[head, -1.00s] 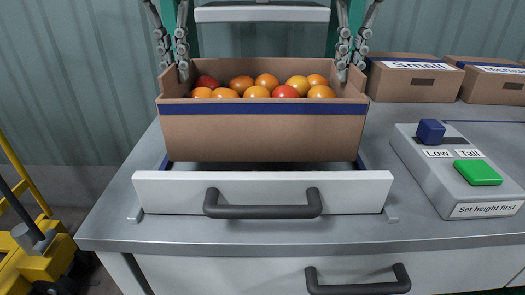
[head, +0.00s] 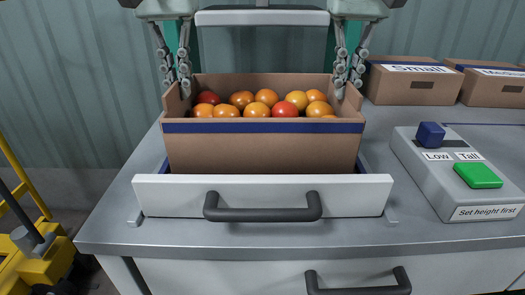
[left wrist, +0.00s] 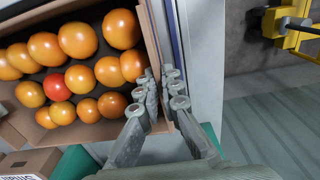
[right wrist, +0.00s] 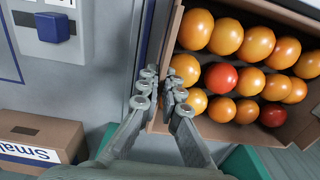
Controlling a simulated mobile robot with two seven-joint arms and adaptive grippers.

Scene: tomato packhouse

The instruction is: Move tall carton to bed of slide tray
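The tall carton (head: 262,150) is brown cardboard with a blue band, filled with orange and red tomatoes. It is upright over the slide tray, just behind the white tray front (head: 160,196); its lower edge meets the front's top edge in the head view, so I cannot tell whether it touches the bed. My left gripper (head: 176,88) is shut on its left side wall, one finger inside and one outside, as the left wrist view (left wrist: 160,98) shows. My right gripper (head: 347,86) is shut on the right side wall likewise, also in the right wrist view (right wrist: 163,90).
A grey control box (head: 425,185) with a blue knob (head: 430,134) at Low/Tall labels and a green button (head: 478,175) stands right. Cartons labelled Small (head: 412,88) and another (head: 492,90) stand behind it. A yellow machine (head: 30,245) is at lower left.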

